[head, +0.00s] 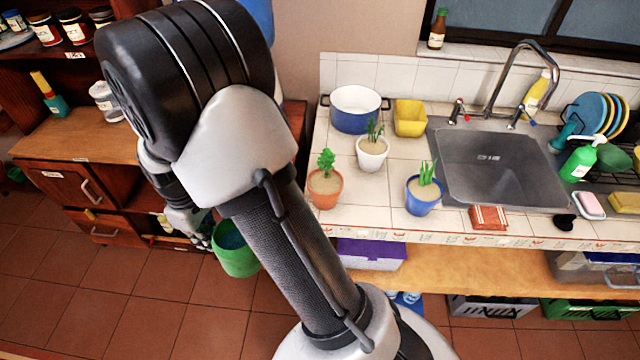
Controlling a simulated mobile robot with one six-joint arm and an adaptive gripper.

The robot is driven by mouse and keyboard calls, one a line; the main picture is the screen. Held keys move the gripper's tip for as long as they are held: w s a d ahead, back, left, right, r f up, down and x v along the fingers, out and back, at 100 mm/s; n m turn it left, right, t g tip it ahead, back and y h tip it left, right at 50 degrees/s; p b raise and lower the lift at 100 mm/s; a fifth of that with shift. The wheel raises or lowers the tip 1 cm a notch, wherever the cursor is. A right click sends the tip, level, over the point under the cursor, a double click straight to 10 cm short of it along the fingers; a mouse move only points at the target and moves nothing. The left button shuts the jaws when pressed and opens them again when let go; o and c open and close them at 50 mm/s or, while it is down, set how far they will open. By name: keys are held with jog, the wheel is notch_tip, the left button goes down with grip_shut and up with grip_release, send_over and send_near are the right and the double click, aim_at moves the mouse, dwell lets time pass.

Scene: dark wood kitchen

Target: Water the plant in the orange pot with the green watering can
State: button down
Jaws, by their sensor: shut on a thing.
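The orange pot (325,194) stands upright near the left edge of the tiled counter, with a small leafy green plant (326,161) in it. The green watering can (238,263) is left of and lower than the pot, over the floor beside the counter. Its open top shows something blue inside; its spout is not visible. My gripper (205,238) is shut on the can at its left side. My arm hides part of the area between the can and the counter.
A white pot (372,154) and a blue pot (423,196), both with plants, stand right of the orange pot. A blue-white cooking pot (356,110) and yellow container (410,118) are behind. The sink (500,168) lies right. A wooden cabinet (75,190) stands left.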

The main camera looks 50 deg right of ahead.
jog(key=w+d+f+n+b, duration=0.1)
jog(key=w+f+n, duration=0.3)
jog(key=n, duration=0.4)
jog(key=shift+d+f, duration=0.2)
jog(key=shift+d, duration=0.4)
